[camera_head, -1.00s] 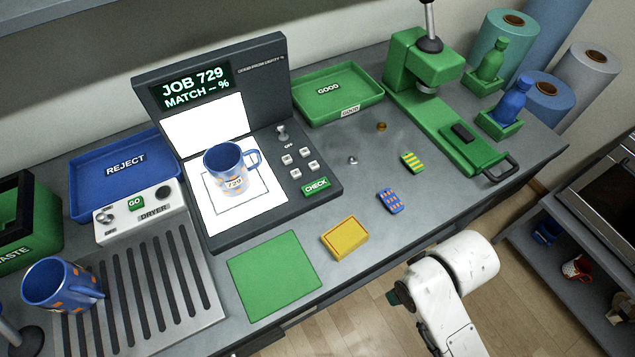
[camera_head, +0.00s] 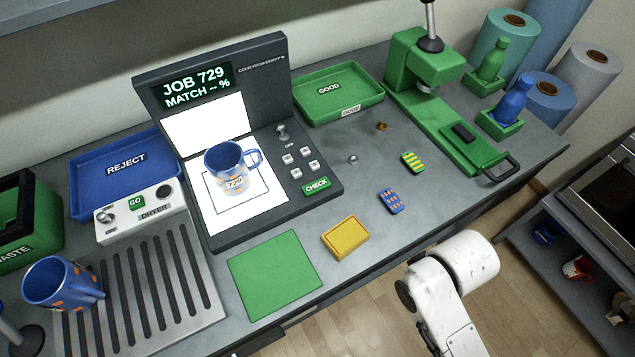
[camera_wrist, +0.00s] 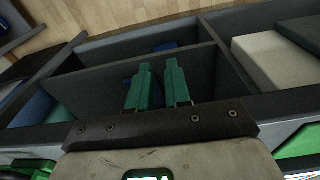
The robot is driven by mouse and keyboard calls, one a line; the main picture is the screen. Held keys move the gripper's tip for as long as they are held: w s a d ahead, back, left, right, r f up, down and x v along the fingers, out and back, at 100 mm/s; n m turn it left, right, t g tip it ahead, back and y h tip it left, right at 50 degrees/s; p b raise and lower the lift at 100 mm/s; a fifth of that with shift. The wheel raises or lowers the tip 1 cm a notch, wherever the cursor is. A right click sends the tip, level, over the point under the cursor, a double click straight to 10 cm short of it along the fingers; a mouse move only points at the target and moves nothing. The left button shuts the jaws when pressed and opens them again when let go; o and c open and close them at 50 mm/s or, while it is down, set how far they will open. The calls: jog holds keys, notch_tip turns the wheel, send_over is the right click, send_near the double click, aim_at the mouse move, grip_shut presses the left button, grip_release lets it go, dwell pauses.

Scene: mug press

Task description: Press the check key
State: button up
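The green CHECK key (camera_head: 316,187) sits at the front right corner of the dark inspection station (camera_head: 325,200), below several small white keys. The station's screen (camera_head: 192,86) reads JOB 729, MATCH -- %. A blue mug (camera_head: 228,166) marked 729 stands upright on the station's white lit plate, its handle to the right. My gripper (camera_wrist: 158,88) shows in the wrist view with two green fingers a little apart and nothing between them. It points at the shelves under the bench, away from the key. In the head view only my white arm shows, in front of the bench.
A yellow block (camera_head: 345,238) and a green mat (camera_head: 275,273) lie in front of the station. A second blue mug (camera_head: 62,285) stands on the drying rack at left. A green press (camera_head: 440,100) stands at right. Open shelves (camera_wrist: 120,70) lie ahead of the fingers.

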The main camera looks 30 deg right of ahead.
grip_shut()
dwell(0.7)
